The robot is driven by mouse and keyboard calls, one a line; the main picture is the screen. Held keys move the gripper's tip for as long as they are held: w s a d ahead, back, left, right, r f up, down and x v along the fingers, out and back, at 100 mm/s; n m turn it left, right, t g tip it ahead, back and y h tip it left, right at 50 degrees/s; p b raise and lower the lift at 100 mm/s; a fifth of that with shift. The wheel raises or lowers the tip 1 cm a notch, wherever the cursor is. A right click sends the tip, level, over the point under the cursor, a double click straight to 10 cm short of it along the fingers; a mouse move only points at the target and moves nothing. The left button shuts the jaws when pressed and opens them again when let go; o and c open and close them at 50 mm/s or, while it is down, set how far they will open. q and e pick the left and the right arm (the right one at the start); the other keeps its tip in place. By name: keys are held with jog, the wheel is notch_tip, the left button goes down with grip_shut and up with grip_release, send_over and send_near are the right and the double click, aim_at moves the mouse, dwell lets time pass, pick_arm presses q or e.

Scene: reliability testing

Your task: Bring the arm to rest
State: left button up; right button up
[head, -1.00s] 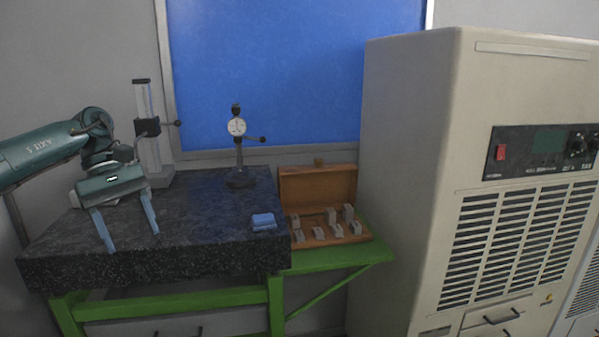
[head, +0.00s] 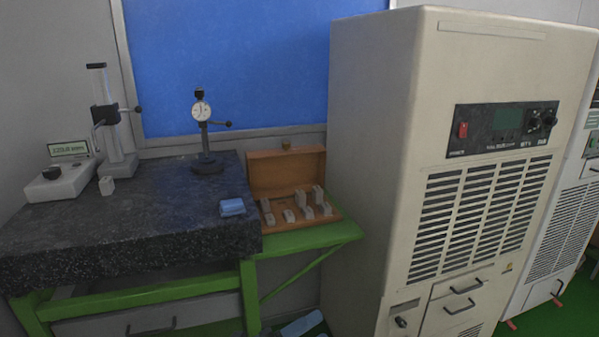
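Neither of my arms and neither gripper shows in the head view now. The dark granite table (head: 130,225) on its green frame stands at the left, and nothing of mine is over it.
An open wooden box (head: 290,180) with several grey blocks sits on a green side shelf. A tall beige cabinet (head: 385,140) fills the middle right. Blue pieces (head: 302,324) lie on the floor. Another white cabinet (head: 560,230) stands at the far right.

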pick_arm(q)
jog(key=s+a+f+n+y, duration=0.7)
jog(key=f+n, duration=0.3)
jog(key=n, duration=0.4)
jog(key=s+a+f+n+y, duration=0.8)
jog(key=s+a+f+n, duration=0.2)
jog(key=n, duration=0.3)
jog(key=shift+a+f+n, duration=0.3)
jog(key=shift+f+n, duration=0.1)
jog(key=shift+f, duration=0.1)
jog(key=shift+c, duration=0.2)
